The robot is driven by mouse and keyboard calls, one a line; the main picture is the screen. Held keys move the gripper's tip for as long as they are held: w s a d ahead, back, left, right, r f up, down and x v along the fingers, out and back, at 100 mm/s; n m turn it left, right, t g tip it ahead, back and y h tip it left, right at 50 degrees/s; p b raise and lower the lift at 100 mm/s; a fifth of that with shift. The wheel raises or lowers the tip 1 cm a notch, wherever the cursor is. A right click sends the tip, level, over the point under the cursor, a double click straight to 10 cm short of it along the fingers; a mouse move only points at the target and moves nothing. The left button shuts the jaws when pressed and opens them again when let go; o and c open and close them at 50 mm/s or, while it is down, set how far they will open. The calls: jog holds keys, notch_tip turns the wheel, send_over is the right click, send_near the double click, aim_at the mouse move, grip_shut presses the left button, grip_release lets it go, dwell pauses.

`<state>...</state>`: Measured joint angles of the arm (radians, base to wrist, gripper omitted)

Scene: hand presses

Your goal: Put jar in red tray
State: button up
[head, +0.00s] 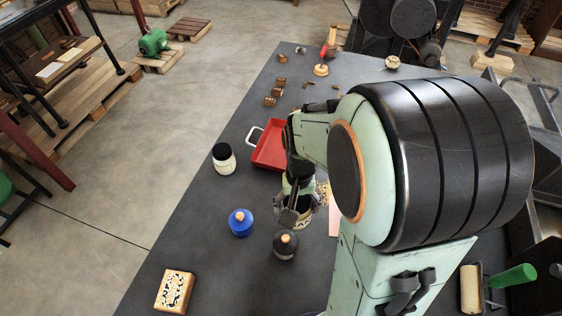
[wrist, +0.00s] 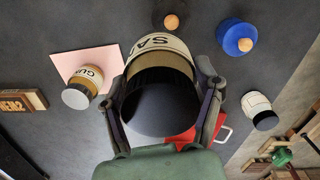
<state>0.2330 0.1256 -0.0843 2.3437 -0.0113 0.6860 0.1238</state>
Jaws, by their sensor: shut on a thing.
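My gripper (head: 291,212) is shut on a jar with a black lid and a cream label reading "SA…" (wrist: 165,50). In the wrist view its fingers flank the jar, which hides much of the scene. In the head view the jar's label (head: 304,219) shows just below the fingers; I cannot tell whether its base touches the table. The red tray (head: 269,148), with a white handle, lies farther up the table, beyond my gripper. My arm covers its right part. In the wrist view only a corner of the tray (wrist: 184,136) shows past the jar.
A white jar with a black lid (head: 224,160) stands left of the tray. A blue pot (head: 241,222) and a dark pot (head: 285,245) stand near my gripper. A "GU…" jar (wrist: 89,84) stands by a pink sheet (wrist: 75,60). A patterned box (head: 174,290) lies at the front left.

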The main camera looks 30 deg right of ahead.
aim_at(277, 144)
jog(key=w+d+r, duration=0.2)
jog(key=w+d, duration=0.2)
jog(key=w, duration=0.7)
jog(key=w+d+f, duration=0.2)
jog(key=w+f, duration=0.1)
jog(key=w, duration=0.1)
jog(key=w+d+f, duration=0.2)
jog(key=w+f, duration=0.2)
jog(key=w+d+f, duration=0.2)
jog(key=w+f, duration=0.1)
jog(key=w, duration=0.2)
jog(key=shift+f, duration=0.35)
jog(key=shift+w+d+f, duration=0.15)
jog(key=shift+w+f, duration=0.1)
jog(key=shift+f, duration=0.05)
jog(key=shift+w+f, duration=0.15)
jog(key=shift+f, duration=1.55)
jog(key=shift+f, duration=0.1)
jog(key=o, duration=1.2)
jog(key=shift+o, duration=0.2)
